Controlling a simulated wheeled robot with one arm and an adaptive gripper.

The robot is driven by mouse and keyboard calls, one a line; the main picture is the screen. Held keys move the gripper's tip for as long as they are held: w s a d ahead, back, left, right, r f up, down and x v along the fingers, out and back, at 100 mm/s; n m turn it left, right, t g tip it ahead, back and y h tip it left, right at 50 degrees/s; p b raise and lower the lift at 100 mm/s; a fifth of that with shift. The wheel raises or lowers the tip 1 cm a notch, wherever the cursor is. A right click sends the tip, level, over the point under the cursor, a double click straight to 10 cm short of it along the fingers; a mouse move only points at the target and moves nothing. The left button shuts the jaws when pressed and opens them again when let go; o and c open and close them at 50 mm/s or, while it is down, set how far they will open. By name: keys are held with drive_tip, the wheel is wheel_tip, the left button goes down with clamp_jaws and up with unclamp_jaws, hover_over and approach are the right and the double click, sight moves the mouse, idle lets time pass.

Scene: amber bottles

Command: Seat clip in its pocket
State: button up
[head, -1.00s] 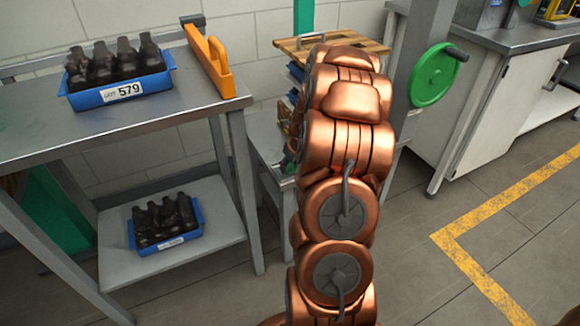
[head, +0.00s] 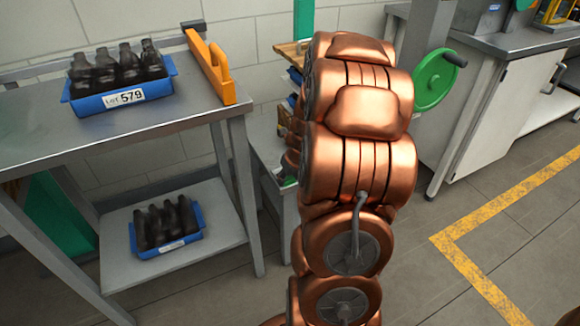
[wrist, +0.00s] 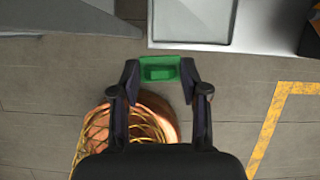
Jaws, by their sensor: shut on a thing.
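The green clip (wrist: 159,73) shows in the wrist view as a small block with a raised middle. My gripper (wrist: 160,70) is shut on it, one dark finger at each end, and holds it above the grey tiled floor. In the head view my copper arm hides the gripper, and I cannot pick out the clip there. I cannot make out the clip's pocket in either view.
A green handwheel (head: 432,80) stands right of my arm. Floor is free at right.

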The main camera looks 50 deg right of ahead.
drive_tip(key=s+a, duration=0.5)
drive_tip(key=a, duration=0.1)
drive_tip(key=shift+r, duration=0.35)
drive_tip(key=shift+s+a, duration=0.1)
